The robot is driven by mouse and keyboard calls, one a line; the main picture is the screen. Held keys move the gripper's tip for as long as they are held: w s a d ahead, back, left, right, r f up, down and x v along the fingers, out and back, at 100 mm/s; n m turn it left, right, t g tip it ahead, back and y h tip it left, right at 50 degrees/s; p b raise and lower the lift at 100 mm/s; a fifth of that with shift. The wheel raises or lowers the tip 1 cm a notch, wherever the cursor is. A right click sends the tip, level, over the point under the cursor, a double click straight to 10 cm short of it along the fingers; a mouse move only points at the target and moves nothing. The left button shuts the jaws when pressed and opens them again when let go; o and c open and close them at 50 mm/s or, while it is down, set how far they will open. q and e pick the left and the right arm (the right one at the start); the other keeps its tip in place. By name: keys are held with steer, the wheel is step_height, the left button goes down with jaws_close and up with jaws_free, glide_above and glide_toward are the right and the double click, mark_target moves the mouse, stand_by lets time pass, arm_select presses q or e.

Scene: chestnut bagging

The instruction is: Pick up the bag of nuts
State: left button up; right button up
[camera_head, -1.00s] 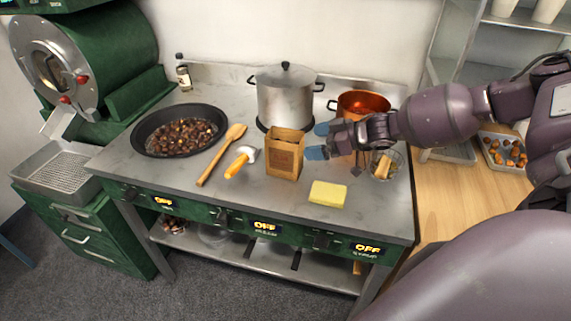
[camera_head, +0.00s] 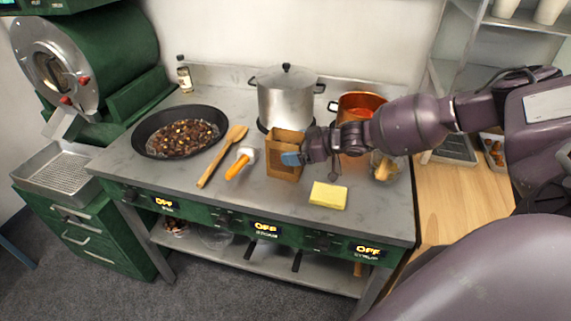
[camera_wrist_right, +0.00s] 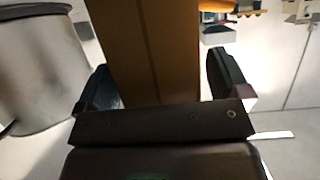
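The bag of nuts is an open-topped brown paper bag (camera_head: 282,168) standing upright on the steel counter in the head view. My right gripper (camera_head: 300,152) reaches it from the right, with one blue-tipped finger across its near side; the other finger is hidden. In the right wrist view the brown bag (camera_wrist_right: 160,50) stands between the two spread fingers of the right gripper (camera_wrist_right: 165,85), with narrow gaps at its sides. The fingers look open around it, and the bag still rests on the counter. My left gripper is not in view.
A steel pot (camera_head: 286,100) stands close behind the bag and a copper pot (camera_head: 360,104) behind my right arm.

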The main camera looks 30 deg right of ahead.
steer(key=c, duration=1.3)
steer(key=shift+o, duration=0.2)
